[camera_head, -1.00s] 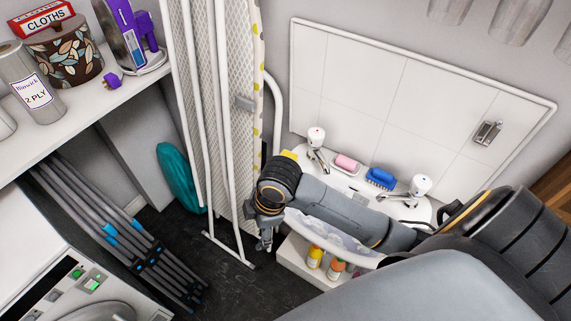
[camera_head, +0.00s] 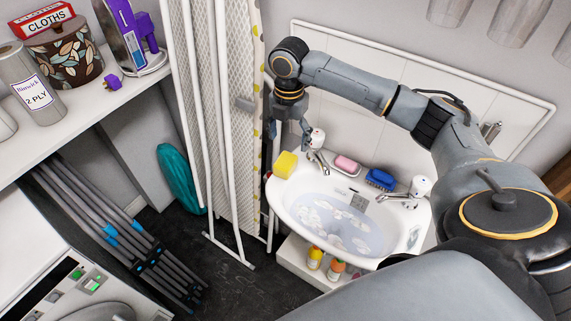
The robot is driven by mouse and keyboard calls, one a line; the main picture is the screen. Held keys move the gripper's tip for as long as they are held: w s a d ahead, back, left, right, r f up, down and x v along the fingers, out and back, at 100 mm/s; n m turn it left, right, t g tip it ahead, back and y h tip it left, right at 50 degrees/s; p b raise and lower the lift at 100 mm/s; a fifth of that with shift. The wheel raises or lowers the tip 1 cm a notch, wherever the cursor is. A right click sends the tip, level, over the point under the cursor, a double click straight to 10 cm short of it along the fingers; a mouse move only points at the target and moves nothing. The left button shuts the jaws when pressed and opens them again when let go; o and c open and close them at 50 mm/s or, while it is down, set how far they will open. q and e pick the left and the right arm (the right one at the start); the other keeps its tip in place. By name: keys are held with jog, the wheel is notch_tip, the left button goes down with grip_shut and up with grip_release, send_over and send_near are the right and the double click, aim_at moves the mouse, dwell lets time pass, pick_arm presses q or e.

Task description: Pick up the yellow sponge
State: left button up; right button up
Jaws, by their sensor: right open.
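The yellow sponge (camera_head: 286,164) sits on the back left rim of the white sink (camera_head: 283,209). My right gripper (camera_head: 294,146) hangs pointing down just above and behind the sponge, close to the left tap. It is open and holds nothing. From this angle I cannot tell whether its fingers touch the sponge. The right arm arches over the sink from the right. My left gripper is not in view.
The left tap (camera_head: 317,140), pink soap (camera_head: 346,164), blue brush (camera_head: 380,179) and right tap (camera_head: 416,190) line the sink's back edge. Water with suds fills the basin. An ironing board (camera_head: 235,90) stands left. Bottles (camera_head: 314,257) stand below.

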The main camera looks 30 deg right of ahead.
aim_at(286, 160)
notch_tip(286, 160, down, 5)
jog(key=shift+r, duration=0.1)
jog(key=shift+w+a+f+p, duration=0.1)
jog(key=shift+f+p, duration=0.1)
jog(key=shift+f, duration=0.7)
jog(key=shift+w+a+f+p, duration=0.1)
jog(key=shift+w+f+p, duration=0.1)
jog(key=shift+f, duration=0.65)
jog(key=shift+w+f+p, duration=0.1)
jog(key=shift+f+p, duration=0.1)
jog(key=shift+f, duration=0.7)
jog(key=c, duration=1.1)
